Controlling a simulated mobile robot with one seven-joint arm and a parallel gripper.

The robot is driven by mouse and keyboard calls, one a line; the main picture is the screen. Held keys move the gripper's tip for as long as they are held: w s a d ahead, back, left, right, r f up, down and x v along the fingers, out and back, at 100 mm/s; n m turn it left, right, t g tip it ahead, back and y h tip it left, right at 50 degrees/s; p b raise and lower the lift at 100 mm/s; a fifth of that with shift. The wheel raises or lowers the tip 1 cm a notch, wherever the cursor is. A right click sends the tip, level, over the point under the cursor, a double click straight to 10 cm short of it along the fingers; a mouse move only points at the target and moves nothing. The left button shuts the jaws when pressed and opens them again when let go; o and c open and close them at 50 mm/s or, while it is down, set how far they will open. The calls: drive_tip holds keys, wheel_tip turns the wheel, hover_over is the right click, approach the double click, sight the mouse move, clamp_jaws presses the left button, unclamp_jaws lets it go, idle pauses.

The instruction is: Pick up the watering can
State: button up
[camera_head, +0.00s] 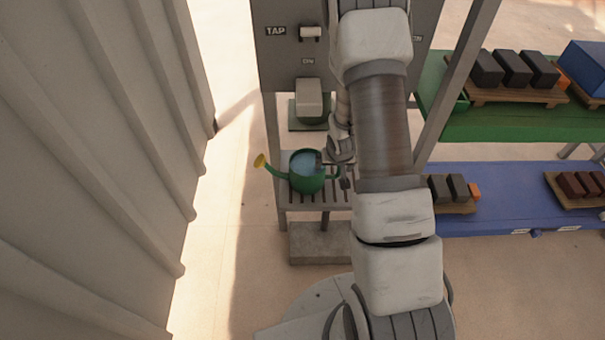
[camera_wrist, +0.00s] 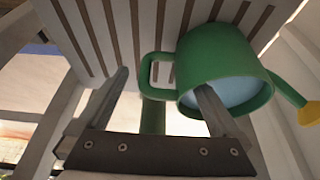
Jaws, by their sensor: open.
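The green watering can (camera_head: 305,180) with a yellow spout rose stands on a slatted shelf (camera_head: 325,199) below the tap, and water shows inside it. My gripper (camera_head: 333,167) is at the can's right side, by its handle. In the wrist view my gripper (camera_wrist: 160,88) is open. One finger overlaps the can's opening, and the other is on the far side of the handle. The can (camera_wrist: 222,62) also shows there, with its handle loop (camera_wrist: 146,75) between the fingers. I cannot tell whether a finger touches it.
A grey panel labelled TAP (camera_head: 276,60) stands behind the shelf. A corrugated wall (camera_head: 100,150) is at left. Green (camera_head: 500,122) and blue (camera_head: 520,215) tables with dark blocks stand at right. A frame post (camera_head: 455,80) is close to my arm.

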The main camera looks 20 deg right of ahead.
sight(332, 176)
drive_tip(key=x, duration=0.3)
drive_tip(key=shift+b, duration=0.35)
drive_tip(key=shift+c, duration=0.2)
drive_tip(key=shift+r, duration=0.1)
clamp_jaws()
